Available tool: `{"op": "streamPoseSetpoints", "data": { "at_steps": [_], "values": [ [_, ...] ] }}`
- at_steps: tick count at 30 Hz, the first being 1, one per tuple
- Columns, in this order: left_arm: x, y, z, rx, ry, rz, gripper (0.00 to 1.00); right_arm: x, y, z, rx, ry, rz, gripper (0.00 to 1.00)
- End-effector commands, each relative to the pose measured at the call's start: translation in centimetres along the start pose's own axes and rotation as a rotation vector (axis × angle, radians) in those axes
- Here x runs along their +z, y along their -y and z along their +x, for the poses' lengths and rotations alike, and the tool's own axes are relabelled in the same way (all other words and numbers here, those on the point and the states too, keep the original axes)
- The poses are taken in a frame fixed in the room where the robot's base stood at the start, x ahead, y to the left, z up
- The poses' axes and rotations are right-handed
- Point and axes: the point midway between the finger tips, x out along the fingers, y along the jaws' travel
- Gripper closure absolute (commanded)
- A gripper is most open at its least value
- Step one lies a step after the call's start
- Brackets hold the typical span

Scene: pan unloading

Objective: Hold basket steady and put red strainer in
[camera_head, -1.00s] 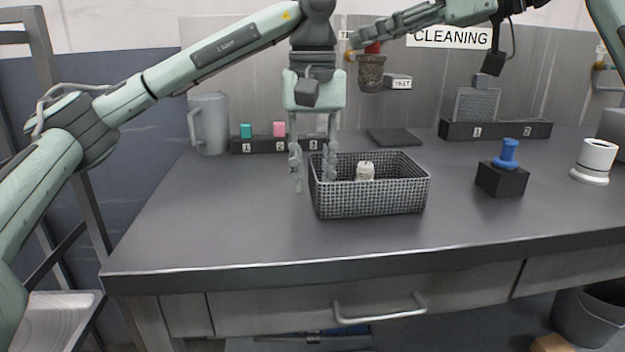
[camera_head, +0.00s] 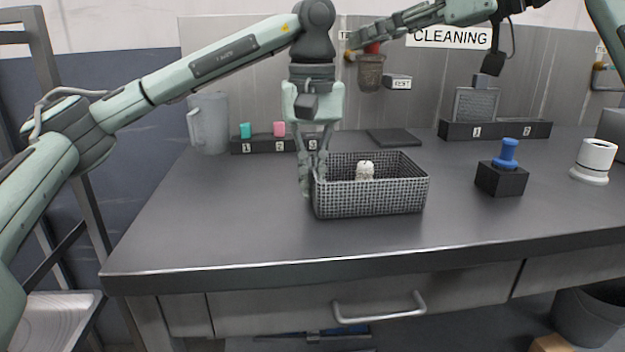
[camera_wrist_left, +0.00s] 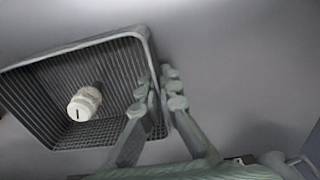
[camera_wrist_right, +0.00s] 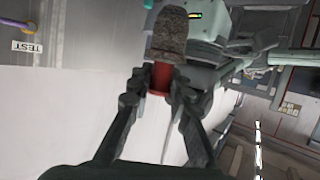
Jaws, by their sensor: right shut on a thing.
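The dark wire basket (camera_head: 372,200) stands on the workbench with a small white container (camera_head: 365,170) inside. My left gripper (camera_head: 313,180) points down at the basket's left wall, one finger outside and one inside. In the left wrist view its fingers (camera_wrist_left: 160,95) straddle the rim of the basket (camera_wrist_left: 150,40) with a narrow gap; I cannot tell whether they press on it. My right gripper (camera_wrist_right: 158,85) is shut on the red part of the red strainer (camera_wrist_right: 161,75). The strainer's mesh cup (camera_head: 369,74) hangs in the air above and behind the basket.
A grey pitcher (camera_head: 208,122) and a numbered rack (camera_head: 262,145) stand at the back left. A dark flat plate (camera_head: 393,138) lies behind the basket. A black block with a blue knob (camera_head: 505,158) and a white cylinder (camera_head: 595,160) stand right. The front of the bench is clear.

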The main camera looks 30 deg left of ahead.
Motion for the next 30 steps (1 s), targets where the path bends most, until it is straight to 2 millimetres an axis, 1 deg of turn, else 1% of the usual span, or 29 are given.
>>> {"op": "streamPoseSetpoints", "data": {
  "at_steps": [2,6,10,24,30],
  "values": [
    [0.0,0.0,0.0,0.001,0.000,0.000,1.00,0.6,0.1,0.0,0.000,0.000,0.001,1.00],
    [0.0,0.0,0.0,0.001,0.000,0.000,1.00,3.6,0.7,0.3,0.000,0.001,0.003,1.00],
    [0.0,0.0,-0.1,0.001,0.000,0.000,1.00,5.7,1.4,0.4,0.000,-0.001,0.002,1.00],
    [0.0,0.0,0.0,0.001,0.000,0.000,1.00,9.2,1.6,1.5,0.000,-0.001,0.002,1.00],
    [0.0,0.0,0.0,0.001,0.000,0.000,1.00,10.1,1.6,1.9,0.000,0.000,0.001,1.00]
  ]
}}
